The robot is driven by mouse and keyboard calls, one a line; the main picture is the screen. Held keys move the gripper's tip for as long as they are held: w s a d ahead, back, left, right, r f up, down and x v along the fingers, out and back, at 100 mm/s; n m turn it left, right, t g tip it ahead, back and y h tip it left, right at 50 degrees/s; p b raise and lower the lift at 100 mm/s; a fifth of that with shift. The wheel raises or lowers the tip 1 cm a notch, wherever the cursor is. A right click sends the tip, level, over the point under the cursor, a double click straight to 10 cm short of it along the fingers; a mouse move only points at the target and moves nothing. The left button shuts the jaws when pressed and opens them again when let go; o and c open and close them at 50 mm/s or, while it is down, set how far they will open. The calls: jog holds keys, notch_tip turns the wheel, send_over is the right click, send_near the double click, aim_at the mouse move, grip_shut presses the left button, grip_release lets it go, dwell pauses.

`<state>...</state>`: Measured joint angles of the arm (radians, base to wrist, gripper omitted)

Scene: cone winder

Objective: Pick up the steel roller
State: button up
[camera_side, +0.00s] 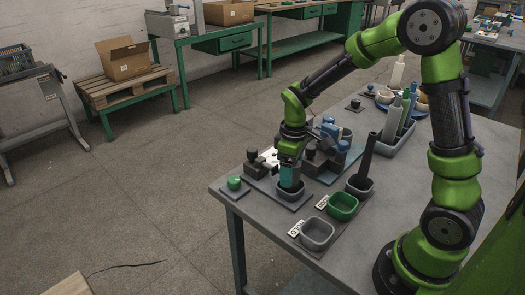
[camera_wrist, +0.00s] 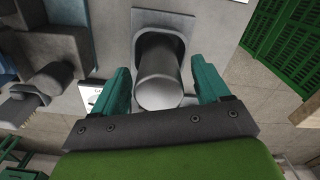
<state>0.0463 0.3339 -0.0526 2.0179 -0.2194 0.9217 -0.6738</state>
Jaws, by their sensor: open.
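The steel roller (camera_wrist: 159,82) is a smooth grey cylinder, seen end-on in the wrist view. It stands in a grey square-rimmed cup (camera_wrist: 183,22). My gripper (camera_wrist: 163,75) is open, with one teal finger on each side of the roller. A gap shows on both sides between finger and roller. In the side view my gripper (camera_side: 289,180) points down over the grey cup (camera_side: 291,195) near the table's front-left part. There the fingers hide most or all of the roller.
A dark tapered post (camera_side: 367,158) stands right of my gripper. A green bin (camera_side: 342,207) and a grey bin (camera_side: 317,234) sit in front. A machine with blue parts (camera_side: 331,130) is close behind. A green button (camera_side: 234,183) is near the table's left edge.

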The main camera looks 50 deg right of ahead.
jog(key=shift+f, duration=0.7)
jog(key=shift+r, duration=0.1)
grip_shut()
